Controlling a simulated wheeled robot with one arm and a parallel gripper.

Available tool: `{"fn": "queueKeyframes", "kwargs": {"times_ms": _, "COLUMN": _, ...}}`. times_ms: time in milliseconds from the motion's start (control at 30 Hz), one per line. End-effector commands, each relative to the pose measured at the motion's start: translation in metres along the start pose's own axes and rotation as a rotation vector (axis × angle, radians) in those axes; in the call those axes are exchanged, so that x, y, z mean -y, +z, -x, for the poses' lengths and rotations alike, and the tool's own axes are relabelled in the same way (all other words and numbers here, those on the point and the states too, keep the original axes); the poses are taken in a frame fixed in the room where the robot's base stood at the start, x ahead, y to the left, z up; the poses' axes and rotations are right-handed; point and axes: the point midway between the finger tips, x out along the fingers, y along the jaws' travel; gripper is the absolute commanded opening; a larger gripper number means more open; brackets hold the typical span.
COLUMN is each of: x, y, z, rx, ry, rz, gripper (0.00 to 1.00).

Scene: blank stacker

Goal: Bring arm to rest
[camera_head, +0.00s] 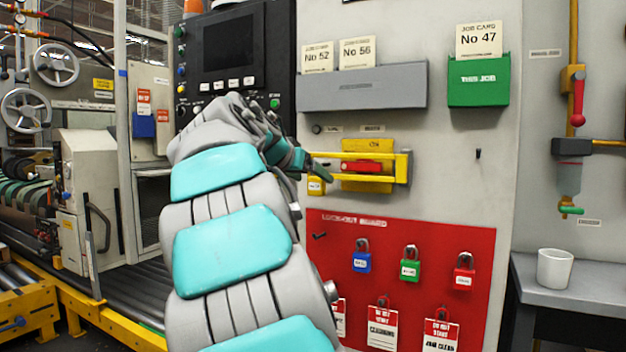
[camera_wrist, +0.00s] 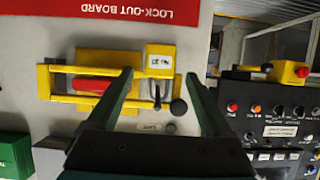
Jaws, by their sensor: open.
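My arm, grey with teal pads, reaches up from the bottom of the head view and bends right to my gripper (camera_head: 318,172). The gripper is at the left end of a yellow switch unit (camera_head: 375,187) with a red handle (camera_head: 362,167). In the wrist view, turned upside down, my gripper (camera_wrist: 160,82) is open with two dark green fingers apart. Between them show the unit's yellow block (camera_wrist: 158,62), a small black lever (camera_wrist: 157,95) and a black knob (camera_wrist: 178,107). Nothing is held. I cannot tell whether the fingers touch the unit.
A red lock-out board (camera_head: 440,255) with several padlocks and tags hangs below. A grey card holder (camera_head: 362,88) and a green one (camera_head: 478,80) are above. A black control panel (camera_head: 237,85) is behind my arm. A white cup (camera_head: 554,268) stands on the right table.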

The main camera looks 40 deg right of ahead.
Motion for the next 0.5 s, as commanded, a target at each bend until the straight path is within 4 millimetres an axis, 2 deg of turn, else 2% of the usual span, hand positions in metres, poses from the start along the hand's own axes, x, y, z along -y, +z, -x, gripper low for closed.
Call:
{"fn": "queueKeyframes", "kwargs": {"times_ms": 300, "x": 0.000, "y": 0.000, "z": 0.050, "rx": -0.003, "ry": -0.001, "rz": 0.001, "gripper": 0.84}}
{"fn": "queueKeyframes", "kwargs": {"times_ms": 500, "x": 0.000, "y": 0.000, "z": 0.058, "rx": -0.002, "ry": -0.001, "rz": 0.001, "gripper": 0.84}}
